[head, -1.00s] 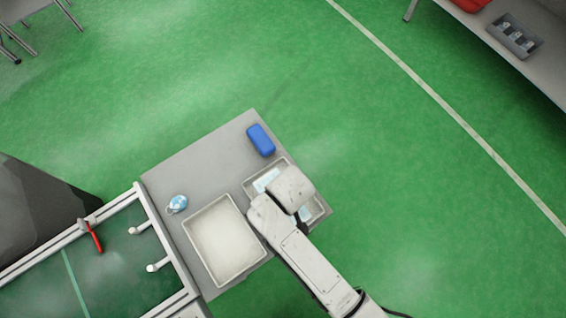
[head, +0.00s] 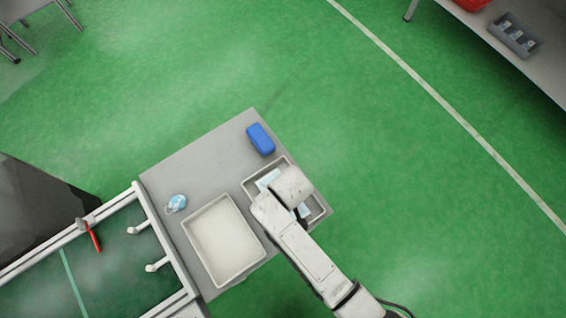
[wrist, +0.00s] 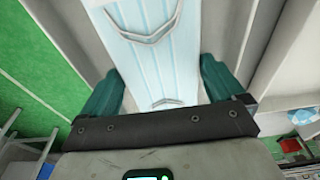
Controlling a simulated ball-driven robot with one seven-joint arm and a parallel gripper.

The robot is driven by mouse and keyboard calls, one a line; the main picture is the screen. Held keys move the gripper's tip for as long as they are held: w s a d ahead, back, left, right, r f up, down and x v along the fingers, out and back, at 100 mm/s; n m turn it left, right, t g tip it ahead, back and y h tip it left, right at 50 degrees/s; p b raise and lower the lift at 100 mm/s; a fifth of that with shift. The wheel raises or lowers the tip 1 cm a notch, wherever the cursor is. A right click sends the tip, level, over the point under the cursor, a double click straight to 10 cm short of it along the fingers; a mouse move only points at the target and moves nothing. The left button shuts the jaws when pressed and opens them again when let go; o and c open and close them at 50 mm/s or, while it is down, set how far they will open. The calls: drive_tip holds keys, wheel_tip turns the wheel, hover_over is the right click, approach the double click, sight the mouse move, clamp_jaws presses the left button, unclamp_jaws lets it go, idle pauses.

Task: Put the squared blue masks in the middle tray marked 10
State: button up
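Light blue squared masks (head: 268,179) lie in a narrow grey tray (head: 250,190) at the right side of the grey table, partly hidden under my arm. My gripper (wrist: 163,68) is over this tray. In the wrist view its teal fingers stand apart, one on each side of a pale blue pleated mask (wrist: 150,48); contact with it cannot be made out. The head view hides the fingertips. A grey divided tray (head: 515,36) with small pale items is on the far bench at top right. I cannot read a 10 anywhere.
A larger empty white tray (head: 222,240) stands left of the narrow tray. A blue box (head: 260,139) is at the table's back corner, and a small light blue mask-like item (head: 176,203) at the left. Green floor separates the table from the far bench (head: 552,68).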

drive_tip(key=shift+o, duration=0.2)
wheel_tip(320, 180, up, 12)
drive_tip(key=s+d+p, duration=0.1)
drive_tip(key=shift+s, duration=0.25)
drive_tip(key=shift+d, duration=0.15)
drive_tip(key=s+d+r+m, duration=0.1)
drive_tip(key=s+d, duration=0.3)
drive_tip(key=d, duration=0.4)
drive_tip(key=s+d+r+m, duration=0.2)
drive_tip(key=s+d+m, duration=0.1)
drive_tip(key=d, duration=0.6)
drive_tip(key=s+d+r+m+h, duration=0.1)
drive_tip(key=s+d+m, duration=0.2)
drive_tip(key=s+d, duration=0.2)
drive_tip(key=d, duration=0.3)
drive_tip(key=shift+d+r, duration=0.3)
drive_tip(key=shift+d, duration=0.05)
